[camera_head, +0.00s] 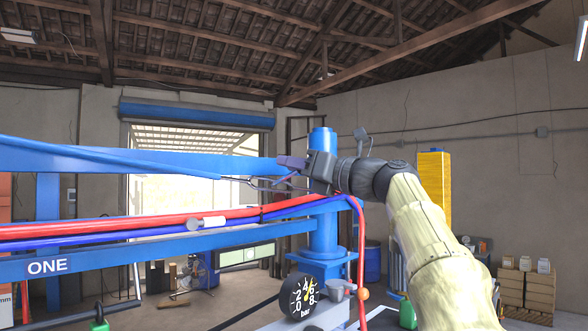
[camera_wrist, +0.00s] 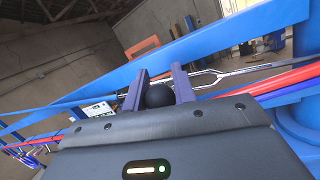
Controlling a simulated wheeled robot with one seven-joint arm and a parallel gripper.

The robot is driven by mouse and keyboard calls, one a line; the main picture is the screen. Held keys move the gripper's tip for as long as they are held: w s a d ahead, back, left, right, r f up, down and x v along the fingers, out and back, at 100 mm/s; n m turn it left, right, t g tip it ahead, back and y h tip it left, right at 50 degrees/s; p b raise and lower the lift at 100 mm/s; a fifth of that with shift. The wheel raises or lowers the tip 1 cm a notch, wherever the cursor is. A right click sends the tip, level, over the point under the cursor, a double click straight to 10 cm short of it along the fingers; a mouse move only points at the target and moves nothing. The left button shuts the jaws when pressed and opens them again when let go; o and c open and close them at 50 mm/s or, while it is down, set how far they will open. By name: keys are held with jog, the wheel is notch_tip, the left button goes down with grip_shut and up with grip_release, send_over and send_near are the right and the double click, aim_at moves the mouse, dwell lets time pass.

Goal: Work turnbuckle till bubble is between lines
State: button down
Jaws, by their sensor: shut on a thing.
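My gripper (camera_head: 290,165) is at the right end of the blue beam, beside the blue post. In the wrist view its two fingers (camera_wrist: 159,88) stand either side of a black ball knob (camera_wrist: 160,96) and are shut on it. The turnbuckle (camera_wrist: 212,78), a grey metal rod with a forked end, runs just beyond the fingers. In the head view the turnbuckle (camera_head: 250,183) is thin and partly hidden by my gripper.
The blue post (camera_head: 323,225) stands close beside my gripper. Red and blue hoses (camera_head: 120,228) run along the beams. A round bar gauge (camera_head: 304,296) sits below. A lower blue beam (camera_head: 150,260) reads ONE. Crates (camera_head: 525,290) stand far right.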

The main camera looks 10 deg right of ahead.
jog(key=c, duration=1.1)
grip_release()
jog(key=shift+c, duration=0.2)
jog(key=shift+d+f, duration=0.1)
jog(key=shift+s+d+f+b, duration=0.1)
jog(key=shift+s+d+b, duration=0.1)
jog(key=shift+b, duration=0.1)
jog(key=b+v, duration=0.6)
jog(key=v, duration=1)
jog(key=shift+s, duration=0.25)
jog(key=shift+f, duration=0.1)
jog(key=shift+d, duration=0.15)
